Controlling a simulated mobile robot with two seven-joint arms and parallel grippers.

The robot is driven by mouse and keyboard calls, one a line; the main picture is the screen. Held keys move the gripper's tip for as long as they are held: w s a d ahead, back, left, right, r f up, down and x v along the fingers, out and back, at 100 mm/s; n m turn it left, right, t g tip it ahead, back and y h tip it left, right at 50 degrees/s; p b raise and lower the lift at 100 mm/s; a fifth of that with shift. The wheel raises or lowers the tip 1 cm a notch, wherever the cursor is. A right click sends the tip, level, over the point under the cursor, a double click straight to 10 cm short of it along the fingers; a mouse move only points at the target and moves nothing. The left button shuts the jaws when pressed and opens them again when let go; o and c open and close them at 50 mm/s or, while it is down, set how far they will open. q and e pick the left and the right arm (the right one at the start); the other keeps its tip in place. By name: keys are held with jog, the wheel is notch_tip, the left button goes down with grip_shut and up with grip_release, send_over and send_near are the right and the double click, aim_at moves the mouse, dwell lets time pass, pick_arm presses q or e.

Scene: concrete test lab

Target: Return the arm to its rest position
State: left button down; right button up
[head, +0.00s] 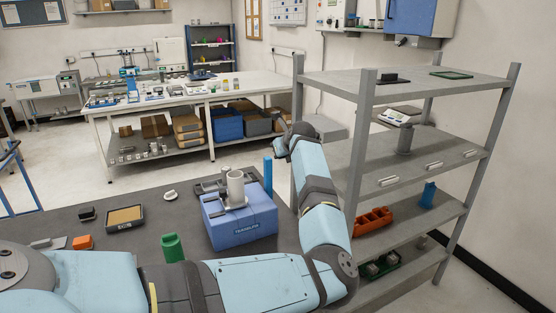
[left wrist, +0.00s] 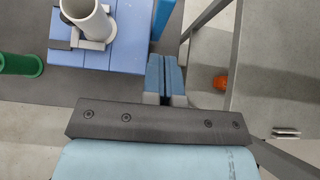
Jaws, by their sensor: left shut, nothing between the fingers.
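My left arm comes in from the left along the bottom of the head view, bends at an elbow on the right, and its forearm rises to a dark wrist end (head: 286,137) in front of the grey shelf rack. In the head view the fingers are not clear. In the left wrist view, the left gripper (left wrist: 165,78) has its two blue-padded fingers together, with nothing between them. The fingers show beside the blue box (left wrist: 124,35), apart from it in the picture. My right gripper is in neither view.
The dark table holds the blue box (head: 240,232) with a grey cylinder (head: 235,188), a blue post (head: 268,173), a green cylinder (head: 172,247) and a framed tray (head: 125,217). The grey rack (head: 355,150) stands close right of my forearm. Open floor lies beyond the table.

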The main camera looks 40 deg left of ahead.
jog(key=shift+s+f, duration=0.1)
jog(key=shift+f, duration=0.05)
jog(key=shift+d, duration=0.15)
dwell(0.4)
